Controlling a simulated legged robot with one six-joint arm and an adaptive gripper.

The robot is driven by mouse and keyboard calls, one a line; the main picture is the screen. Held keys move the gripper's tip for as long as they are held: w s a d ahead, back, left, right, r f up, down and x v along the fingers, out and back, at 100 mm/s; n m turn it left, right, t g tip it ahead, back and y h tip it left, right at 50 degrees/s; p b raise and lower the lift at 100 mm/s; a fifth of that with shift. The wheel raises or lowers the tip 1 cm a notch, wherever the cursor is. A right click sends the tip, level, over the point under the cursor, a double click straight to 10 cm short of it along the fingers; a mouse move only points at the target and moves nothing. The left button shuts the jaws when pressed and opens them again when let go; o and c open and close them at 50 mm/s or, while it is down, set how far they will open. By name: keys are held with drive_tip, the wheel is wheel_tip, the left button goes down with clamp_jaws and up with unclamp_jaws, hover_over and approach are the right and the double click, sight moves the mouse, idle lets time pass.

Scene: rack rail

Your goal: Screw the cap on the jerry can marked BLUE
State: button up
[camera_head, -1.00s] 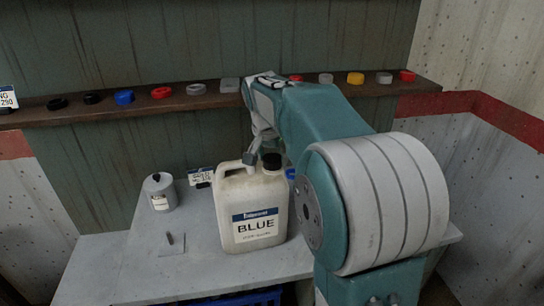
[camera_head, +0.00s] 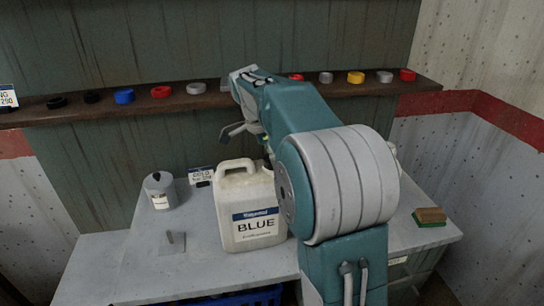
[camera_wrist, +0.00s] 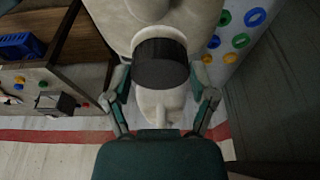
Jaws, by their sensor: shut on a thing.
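The cream jerry can (camera_head: 246,205) marked BLUE stands upright on the grey bench. Its handle (camera_head: 237,166) shows, but its neck is hidden behind my arm. In the wrist view, my gripper (camera_wrist: 163,80) has its fingers on both sides of a black cap (camera_wrist: 160,62) and is shut on it. The cap lies against the cream can (camera_wrist: 145,20); I cannot tell whether it is seated on the neck. In the head view, part of my gripper (camera_head: 240,129) shows behind and above the can; its grip is hidden there.
A shelf (camera_head: 70,112) at the back holds several coloured caps, including a blue cap (camera_head: 124,96) and a red cap (camera_head: 161,91). A grey canister (camera_head: 160,191) stands left of the can. A brush (camera_head: 430,217) lies at the bench's right. The bench's front left is mostly clear.

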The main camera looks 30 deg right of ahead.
drive_tip(key=m+g, duration=0.1)
drive_tip(key=m, duration=0.2)
drive_tip(key=shift+m, duration=0.4)
drive_tip(key=m+y, duration=0.1)
drive_tip(key=m, duration=0.2)
drive_tip(key=shift+m+g, duration=0.4)
drive_tip(key=m+y, duration=0.1)
drive_tip(key=m, duration=0.5)
drive_tip(key=shift+g+y, duration=0.3)
drive_tip(key=shift+y, duration=0.1)
drive_tip(key=o, duration=0.7)
